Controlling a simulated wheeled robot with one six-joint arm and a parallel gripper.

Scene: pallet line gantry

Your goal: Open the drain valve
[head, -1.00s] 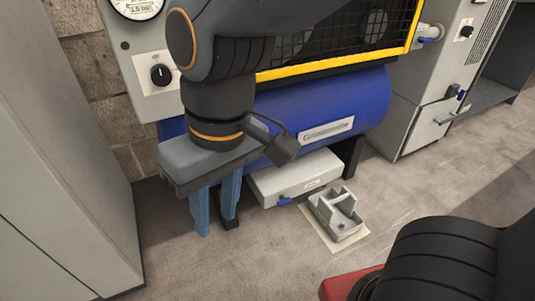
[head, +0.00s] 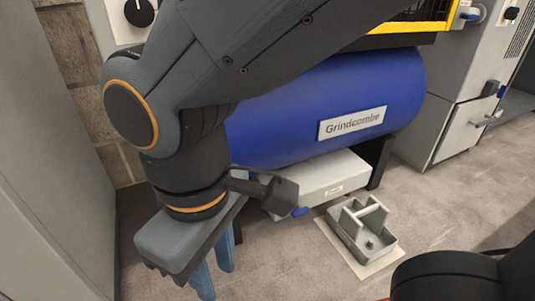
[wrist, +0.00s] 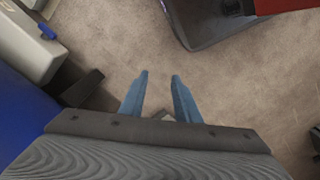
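The blue tank (head: 325,105) carries a plate reading "Grindcombe". Below it is a pale box (head: 325,180) with a small blue lever (head: 301,211) at its lower front edge, which looks like the drain valve handle. In the wrist view, a blue lever (wrist: 46,30) shows on the pale box (wrist: 25,45) at the upper left. My gripper (head: 215,282) points down, left of the box and apart from the lever. In the wrist view my gripper (wrist: 160,76) has its two blue fingers apart, with bare floor beyond the tips. My wrist hides part of the tank and box.
A grey open tray (head: 362,229) sits on a pale mat (head: 365,264) on the floor right of the box. A dark tank leg (head: 381,165) stands behind it. A tall grey cabinet (head: 45,170) bounds the left side. The floor between holds some free room.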

